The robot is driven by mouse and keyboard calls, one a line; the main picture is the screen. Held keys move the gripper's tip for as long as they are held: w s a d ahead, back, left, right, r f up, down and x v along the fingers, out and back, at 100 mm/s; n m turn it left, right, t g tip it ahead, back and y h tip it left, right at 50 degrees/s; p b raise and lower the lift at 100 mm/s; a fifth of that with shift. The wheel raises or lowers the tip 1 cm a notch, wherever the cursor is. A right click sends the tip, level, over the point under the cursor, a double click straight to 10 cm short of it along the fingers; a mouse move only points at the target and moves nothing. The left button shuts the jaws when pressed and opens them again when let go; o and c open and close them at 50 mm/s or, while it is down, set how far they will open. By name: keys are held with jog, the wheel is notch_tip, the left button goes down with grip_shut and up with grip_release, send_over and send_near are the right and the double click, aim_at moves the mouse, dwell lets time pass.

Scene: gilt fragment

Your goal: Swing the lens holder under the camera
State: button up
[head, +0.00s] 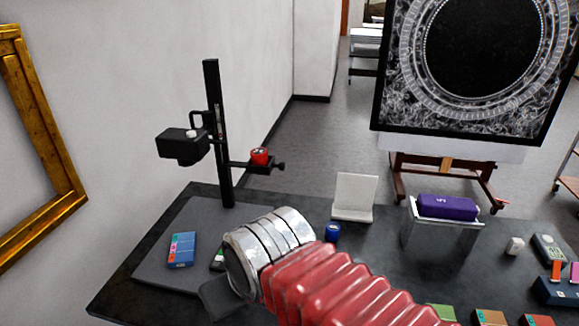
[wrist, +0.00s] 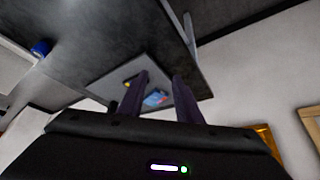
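A black copy stand column (head: 214,140) rises from the grey baseboard (head: 180,225). The black camera (head: 183,146) hangs to the left of the column. The lens holder (head: 258,163), a short black arm with a red round piece (head: 260,155) and a dark knob at its end, sticks out to the right of the column, not under the camera. My gripper (wrist: 162,80) is open, with two dark fingers apart and nothing seen between them. In the head view my arm hides most of it; it is low, in front of the stand, apart from the lens holder.
A blue packet (head: 182,250) lies on the baseboard. A small blue jar (head: 333,232) and a white angled stand (head: 355,197) are right of the column. A purple block (head: 447,207) rests on a metal support. A gilt frame (head: 55,150) hangs on the left wall.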

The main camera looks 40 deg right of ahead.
jog(key=shift+o, duration=0.5)
jog(key=w+d+r+m+y, duration=0.2)
jog(key=w+d+m+y, duration=0.35)
jog(key=d+m, duration=0.4)
jog(key=w+d+r+m+y, duration=0.2)
jog(key=w+d+m+y, duration=0.35)
jog(key=d+m, duration=0.4)
jog(key=s+d+r+m+t, duration=0.1)
jog(key=d+m+t, duration=0.3)
jog(key=d, duration=0.4)
jog(key=s+d+r+m+t, duration=0.1)
jog(key=d+m+t, duration=0.3)
jog(key=d, duration=0.5)
jog(key=shift+d+r+m+y, duration=0.2)
jog(key=shift+r+m+y, duration=0.15)
jog(key=shift+m+y, duration=0.05)
jog(key=shift+a, duration=0.1)
